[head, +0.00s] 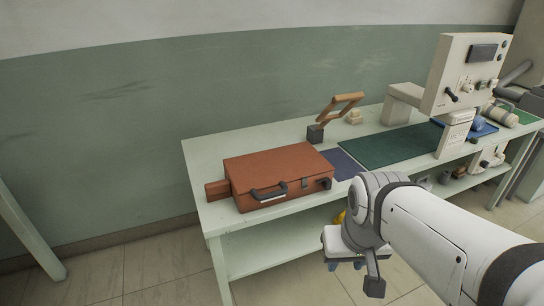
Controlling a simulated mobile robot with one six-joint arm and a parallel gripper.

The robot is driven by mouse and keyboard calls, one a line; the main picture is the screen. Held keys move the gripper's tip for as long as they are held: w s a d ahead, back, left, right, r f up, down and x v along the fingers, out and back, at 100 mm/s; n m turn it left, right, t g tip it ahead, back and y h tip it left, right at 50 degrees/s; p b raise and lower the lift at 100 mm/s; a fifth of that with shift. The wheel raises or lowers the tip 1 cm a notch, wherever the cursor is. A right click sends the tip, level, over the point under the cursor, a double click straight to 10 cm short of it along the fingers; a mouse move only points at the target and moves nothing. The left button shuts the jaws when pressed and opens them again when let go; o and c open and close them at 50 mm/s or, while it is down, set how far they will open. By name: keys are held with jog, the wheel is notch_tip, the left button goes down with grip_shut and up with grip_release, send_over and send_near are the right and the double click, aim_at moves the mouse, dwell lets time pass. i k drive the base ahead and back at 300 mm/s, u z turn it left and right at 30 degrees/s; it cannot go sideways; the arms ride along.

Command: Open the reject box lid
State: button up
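A reddish-brown box (279,171) with dark handles on its front sits on the left end of the pale green workbench (221,227). I take it to be the reject box; its lid looks shut. My gripper (346,265) is in front of the bench, to the right of and lower in the picture than the box, and apart from it. Its fingers are small and mostly hidden by my own wrist, so I cannot see whether they are open.
A brown angled lever on a dark block (316,134) stands behind the box. A dark blue mat (342,164) and a dark green mat (388,146) lie to its right. A beige machine (462,72) stands at the bench's right. Several items sit on the lower shelf.

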aim_at(250, 172)
jog(key=u, duration=0.15)
jog(key=i, duration=0.95)
jog(key=z, duration=0.65)
jog(key=k, duration=1.15)
jog(key=u, duration=0.55)
